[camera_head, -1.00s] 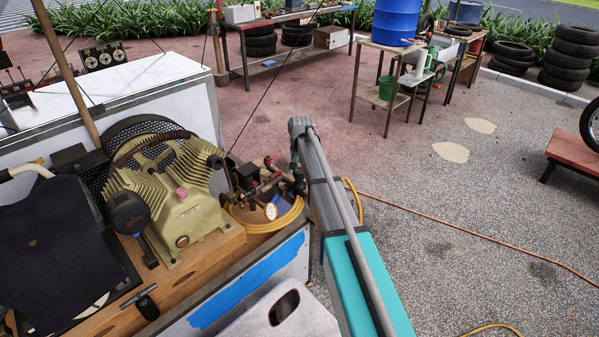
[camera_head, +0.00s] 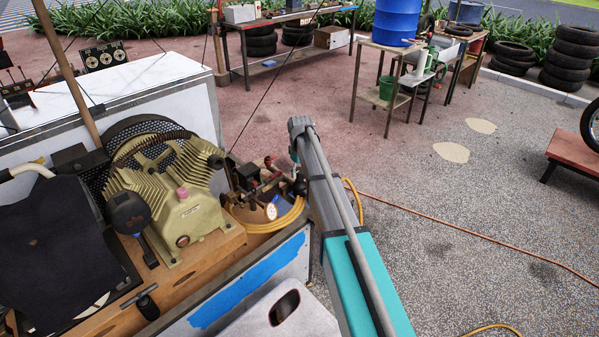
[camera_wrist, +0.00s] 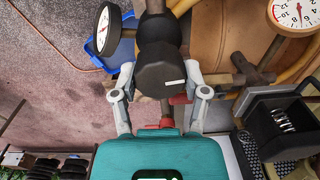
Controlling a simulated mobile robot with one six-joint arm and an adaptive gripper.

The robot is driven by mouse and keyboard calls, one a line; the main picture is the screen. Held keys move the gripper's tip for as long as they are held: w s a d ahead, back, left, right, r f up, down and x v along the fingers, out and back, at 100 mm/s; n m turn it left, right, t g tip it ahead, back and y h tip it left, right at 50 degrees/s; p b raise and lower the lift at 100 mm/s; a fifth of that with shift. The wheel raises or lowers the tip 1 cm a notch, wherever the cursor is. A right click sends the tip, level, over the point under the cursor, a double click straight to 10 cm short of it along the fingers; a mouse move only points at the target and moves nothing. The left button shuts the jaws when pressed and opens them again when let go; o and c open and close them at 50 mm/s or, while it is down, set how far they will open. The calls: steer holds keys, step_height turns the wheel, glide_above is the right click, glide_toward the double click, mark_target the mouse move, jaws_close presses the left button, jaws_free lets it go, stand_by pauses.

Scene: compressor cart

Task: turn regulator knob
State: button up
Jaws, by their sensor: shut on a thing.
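The regulator knob (camera_wrist: 160,77) is a black faceted cap with a short white mark near its lower right edge, in the middle of the wrist view. My gripper (camera_wrist: 160,74) has one pale grey finger on each side of it, closed on the knob. The dark regulator body (camera_wrist: 158,30) continues above the knob. A round white gauge (camera_wrist: 102,28) sits to its left and a larger gauge (camera_wrist: 296,10) is at the upper right. In the head view, my arm largely hides the gripper and knob beside the pipe fittings (camera_head: 250,178).
The beige compressor (camera_head: 172,195) stands on a wooden board left of the fittings. A yellow hose coil (camera_head: 275,226) lies below them. In the wrist view, red handles (camera_wrist: 180,99) and brass pipework (camera_wrist: 250,70) are close to the fingers. Open paving lies to the right.

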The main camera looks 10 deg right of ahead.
steer(key=shift+n, duration=1)
steer(key=o, duration=1.1)
steer(key=shift+o, duration=0.2)
steer(key=shift+m, duration=0.4)
